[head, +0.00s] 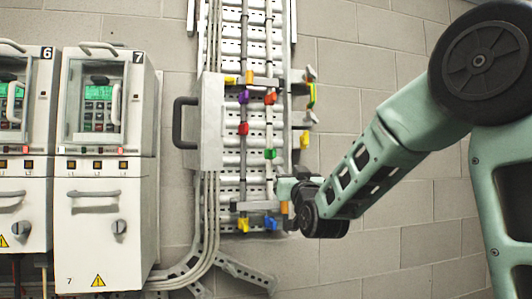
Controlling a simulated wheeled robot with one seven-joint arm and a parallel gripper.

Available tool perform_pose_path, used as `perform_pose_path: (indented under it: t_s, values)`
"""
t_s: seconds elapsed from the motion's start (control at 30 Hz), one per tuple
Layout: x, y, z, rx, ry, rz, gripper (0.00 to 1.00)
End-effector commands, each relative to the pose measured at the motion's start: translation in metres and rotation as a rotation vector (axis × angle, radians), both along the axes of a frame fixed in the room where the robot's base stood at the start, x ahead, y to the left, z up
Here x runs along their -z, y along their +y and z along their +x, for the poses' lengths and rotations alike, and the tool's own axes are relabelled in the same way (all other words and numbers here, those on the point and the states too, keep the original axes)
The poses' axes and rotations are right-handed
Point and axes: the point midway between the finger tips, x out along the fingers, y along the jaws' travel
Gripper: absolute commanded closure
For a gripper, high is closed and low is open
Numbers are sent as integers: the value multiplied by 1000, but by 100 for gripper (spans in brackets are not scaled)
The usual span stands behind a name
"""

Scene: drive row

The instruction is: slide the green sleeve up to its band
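A green sleeve (270,154) sits on the right of two thin upright rods in front of the slotted cable rack (230,190), about mid-height. I cannot tell which mark is the green sleeve's band. My gripper (283,190) is at the end of my arm, just below and right of the green sleeve, apparently apart from it. Its fingers are too small and partly hidden by my wrist, so its opening does not show.
A purple piece (244,97) and another red piece (243,129) sit on the left rod. A grey box with a dark handle (186,122) juts out left of the rods. Coloured levers (305,140) stand at the right edge. Drive cabinets (103,225) fill the left.

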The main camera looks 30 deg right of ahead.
Motion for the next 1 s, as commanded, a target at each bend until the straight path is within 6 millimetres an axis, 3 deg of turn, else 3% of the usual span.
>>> perform_pose_path:
  t_s: [0.7, 1.0]
  values:
    - [-56, -34, 123, -2, 4, -1, 64]
    - [-63, -41, 146, -3, 4, 1, 64]
